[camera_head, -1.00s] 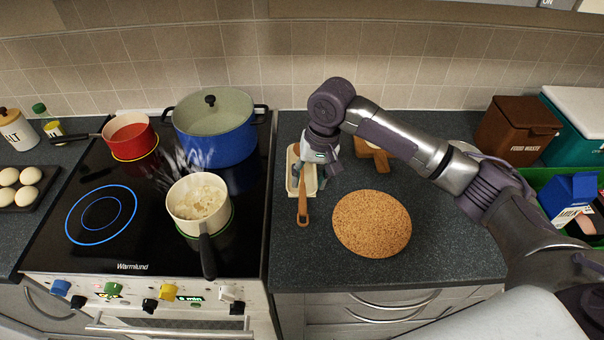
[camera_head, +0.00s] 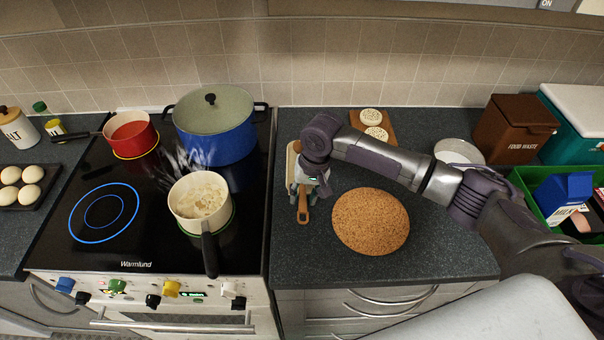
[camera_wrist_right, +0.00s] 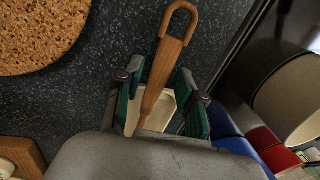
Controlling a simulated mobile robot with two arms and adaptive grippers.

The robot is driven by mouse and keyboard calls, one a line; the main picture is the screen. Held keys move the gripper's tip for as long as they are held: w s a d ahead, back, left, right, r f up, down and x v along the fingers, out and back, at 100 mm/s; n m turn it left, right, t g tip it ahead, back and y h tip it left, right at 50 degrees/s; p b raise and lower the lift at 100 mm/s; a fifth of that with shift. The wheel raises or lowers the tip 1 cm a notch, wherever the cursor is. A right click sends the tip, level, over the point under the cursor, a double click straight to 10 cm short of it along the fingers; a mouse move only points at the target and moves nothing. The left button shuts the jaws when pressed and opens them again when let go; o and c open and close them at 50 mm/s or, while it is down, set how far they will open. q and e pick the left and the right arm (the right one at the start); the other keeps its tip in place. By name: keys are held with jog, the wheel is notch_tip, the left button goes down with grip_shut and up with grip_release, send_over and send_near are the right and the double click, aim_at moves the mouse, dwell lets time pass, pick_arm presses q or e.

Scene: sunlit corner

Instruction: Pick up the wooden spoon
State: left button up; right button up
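The wooden spoon (camera_head: 303,213) lies on a cream spoon rest (camera_head: 291,162) on the counter just right of the stove. Its looped handle end points toward the counter's front edge. My right gripper (camera_head: 309,189) is over the spoon and hides its upper part. In the right wrist view the spoon's handle (camera_wrist_right: 168,65) runs between the two green-padded fingers (camera_wrist_right: 159,77), with a gap on each side. The gripper is open, and the spoon's far end is hidden behind the gripper body. My left gripper is not in view.
A round cork mat (camera_head: 371,222) lies right of the spoon. A white pot (camera_head: 190,225) on the stove has its dark handle toward the front. A blue pot (camera_head: 213,140) stands behind it. A wooden board (camera_head: 388,124) with round pieces lies at the back.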

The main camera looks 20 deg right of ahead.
grip_shut()
jog(key=shift+r, duration=0.15)
